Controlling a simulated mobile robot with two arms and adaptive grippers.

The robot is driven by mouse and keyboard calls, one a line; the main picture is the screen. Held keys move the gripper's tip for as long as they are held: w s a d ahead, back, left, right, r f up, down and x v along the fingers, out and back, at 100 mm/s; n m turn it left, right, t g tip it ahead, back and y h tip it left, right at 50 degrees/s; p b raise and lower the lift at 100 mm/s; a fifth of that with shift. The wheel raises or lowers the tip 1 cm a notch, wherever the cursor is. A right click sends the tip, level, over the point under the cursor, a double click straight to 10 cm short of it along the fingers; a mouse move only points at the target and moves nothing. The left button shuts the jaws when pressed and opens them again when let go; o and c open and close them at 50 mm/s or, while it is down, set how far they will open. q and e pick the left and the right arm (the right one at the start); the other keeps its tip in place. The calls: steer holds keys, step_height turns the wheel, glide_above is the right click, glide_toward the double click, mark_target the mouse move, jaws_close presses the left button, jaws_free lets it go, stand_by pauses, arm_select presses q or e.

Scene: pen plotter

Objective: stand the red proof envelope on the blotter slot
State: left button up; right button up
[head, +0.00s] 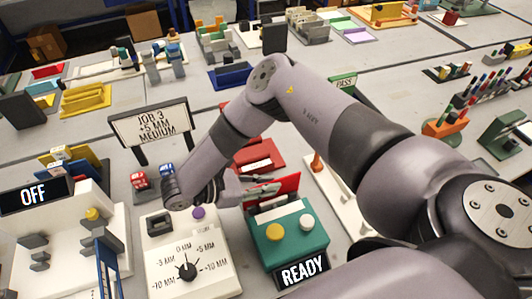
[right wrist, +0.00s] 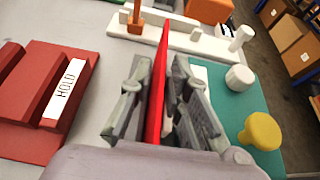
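The red proof envelope (right wrist: 157,90) is a thin upright red sheet between the two fingers of my right gripper (right wrist: 160,100) in the right wrist view. The fingers are closed on its two faces. In the head view the envelope (head: 282,189) shows at the tip of my right gripper (head: 255,190), just behind the green box. Its lower edge is hidden there, so I cannot tell whether it touches anything. No thing is labelled as the blotter slot; I cannot tell which it is. My left gripper is not in view.
A red slotted block marked HOLD (right wrist: 45,92) lies left of the envelope. The green READY box (head: 290,236) with yellow and white knobs is close on the right. A white base with posts (right wrist: 190,40) lies beyond. A white dial panel (head: 185,250) stands nearby.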

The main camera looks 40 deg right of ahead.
steer(key=shift+o, duration=0.5)
steer(key=shift+r, duration=0.2)
steer(key=b+v, duration=0.1)
steer(key=v, duration=1.1)
steer(key=shift+f, duration=0.1)
